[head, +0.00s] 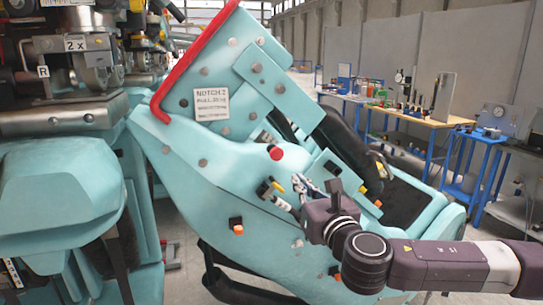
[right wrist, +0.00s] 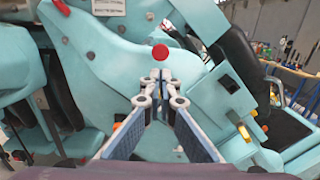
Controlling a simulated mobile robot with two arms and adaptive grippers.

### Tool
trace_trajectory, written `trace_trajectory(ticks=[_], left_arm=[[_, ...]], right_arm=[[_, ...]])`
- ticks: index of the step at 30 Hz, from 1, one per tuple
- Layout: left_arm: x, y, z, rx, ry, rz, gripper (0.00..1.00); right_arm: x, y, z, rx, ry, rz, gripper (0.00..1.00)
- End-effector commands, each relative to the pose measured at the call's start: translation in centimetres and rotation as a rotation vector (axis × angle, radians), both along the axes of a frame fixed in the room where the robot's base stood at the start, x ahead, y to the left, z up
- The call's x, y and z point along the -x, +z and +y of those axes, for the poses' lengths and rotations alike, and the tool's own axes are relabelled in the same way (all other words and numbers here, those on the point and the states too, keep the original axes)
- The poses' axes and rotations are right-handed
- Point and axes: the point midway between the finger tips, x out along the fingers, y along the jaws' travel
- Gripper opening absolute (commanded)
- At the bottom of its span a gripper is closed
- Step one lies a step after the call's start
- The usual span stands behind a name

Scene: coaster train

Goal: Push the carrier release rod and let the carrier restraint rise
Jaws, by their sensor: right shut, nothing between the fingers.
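A round red cap (head: 276,153), which looks like the end of the release rod, sticks out of the teal side of the carrier (head: 185,150). It also shows in the right wrist view as a red disc (right wrist: 160,52), straight beyond the fingertips. My right gripper (head: 300,184) is shut and empty, below and right of the cap in the head view. In the right wrist view its closed fingertips (right wrist: 158,76) appear just below the cap; I cannot tell the gap in depth. A black padded bar (head: 345,143), perhaps the restraint, slopes across the seat. My left gripper is out of view.
A teal plate with a red edge (head: 198,62) and a notch label (head: 211,104) rises above the cap. Teal machinery (head: 60,190) stands at left. Workbenches (head: 420,116) stand behind at right.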

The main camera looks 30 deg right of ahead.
Motion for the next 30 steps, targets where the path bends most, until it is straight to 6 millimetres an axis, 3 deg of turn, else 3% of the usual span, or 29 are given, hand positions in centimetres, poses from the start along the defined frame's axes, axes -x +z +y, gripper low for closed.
trace_trajectory(ticks=[11,30], left_arm=[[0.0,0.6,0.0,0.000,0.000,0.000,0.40],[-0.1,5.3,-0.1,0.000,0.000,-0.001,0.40]], right_arm=[[-1.0,0.1,-0.3,-0.008,-0.001,-0.001,0.00],[-11.3,0.7,-2.9,-0.006,-0.001,-0.001,0.00]])
